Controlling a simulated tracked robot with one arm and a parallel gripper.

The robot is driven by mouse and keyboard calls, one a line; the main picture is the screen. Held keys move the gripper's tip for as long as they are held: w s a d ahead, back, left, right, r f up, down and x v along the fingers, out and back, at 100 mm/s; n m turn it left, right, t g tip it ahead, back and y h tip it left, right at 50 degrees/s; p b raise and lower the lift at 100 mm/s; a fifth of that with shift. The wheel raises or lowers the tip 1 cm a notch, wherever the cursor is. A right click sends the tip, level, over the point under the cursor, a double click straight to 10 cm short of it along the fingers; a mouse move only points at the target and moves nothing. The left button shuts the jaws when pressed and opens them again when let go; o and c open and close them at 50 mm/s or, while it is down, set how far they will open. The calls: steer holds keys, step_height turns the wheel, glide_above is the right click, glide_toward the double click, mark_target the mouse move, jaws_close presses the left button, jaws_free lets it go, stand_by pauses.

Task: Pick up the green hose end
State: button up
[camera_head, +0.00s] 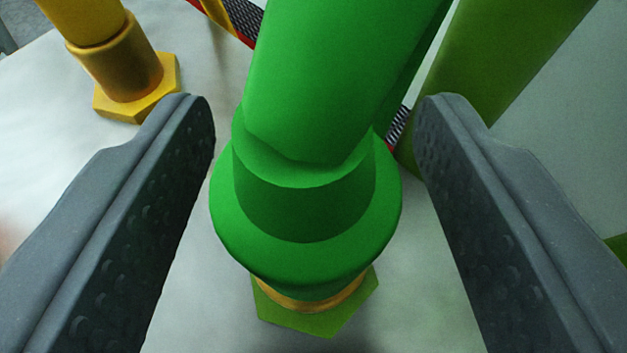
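The green hose end (305,210) is in the middle of the view, a thick bright green cylinder with a wide collar. Its collar sits above a green hexagonal base (310,318) with a thin brass-coloured ring between them. My gripper (316,115) is open, with one grey finger on each side of the hose end. Gaps show between both fingers and the green collar, so neither finger appears to touch it. The upper part of the green hose runs out of the top of the picture.
A yellow fitting (115,65) on a hexagonal base stands at the upper left. An olive green pipe (500,65) slants behind the right finger. A dark mesh strip with a red edge (240,18) shows at the top. The pale surface (45,125) is bare at left.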

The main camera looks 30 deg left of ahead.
steer(key=c, duration=1)
steer(key=shift+r, duration=0.1)
